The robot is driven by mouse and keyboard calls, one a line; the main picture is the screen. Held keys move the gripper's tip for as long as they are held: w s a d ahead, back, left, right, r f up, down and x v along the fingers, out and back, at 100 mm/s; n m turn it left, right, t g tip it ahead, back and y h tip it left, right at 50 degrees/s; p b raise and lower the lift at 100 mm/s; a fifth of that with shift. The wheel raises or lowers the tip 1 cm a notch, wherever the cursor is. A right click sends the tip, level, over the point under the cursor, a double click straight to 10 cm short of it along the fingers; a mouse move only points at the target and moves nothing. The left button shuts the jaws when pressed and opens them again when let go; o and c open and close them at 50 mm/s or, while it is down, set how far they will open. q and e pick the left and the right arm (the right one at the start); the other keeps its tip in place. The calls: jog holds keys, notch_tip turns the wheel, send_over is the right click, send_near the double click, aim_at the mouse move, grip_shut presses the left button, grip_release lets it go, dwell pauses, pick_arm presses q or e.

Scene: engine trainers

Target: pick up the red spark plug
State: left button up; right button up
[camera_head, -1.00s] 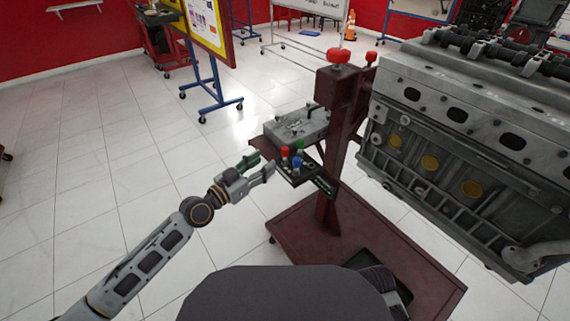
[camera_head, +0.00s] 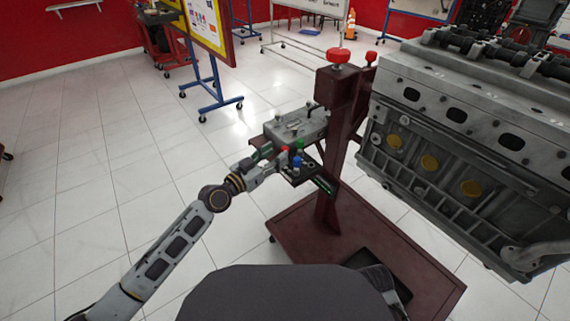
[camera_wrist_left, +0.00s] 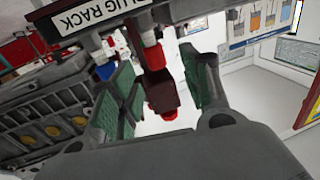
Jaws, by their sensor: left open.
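In the left wrist view the red plug (camera_wrist_left: 152,56) shows between the far ends of the two green-padded fingers of my left gripper (camera_wrist_left: 165,75). I cannot tell whether either pad touches it. The blue plug (camera_wrist_left: 105,70) shows left of the fingers. My right gripper is not in view.

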aim_at(285, 147)
pick_arm(q)
jog(key=shift+w+d, duration=0.1)
jog(key=shift+x, duration=2.45)
jog(key=shift+d+f, duration=0.1)
jog(key=shift+f, duration=0.05)
grip_shut()
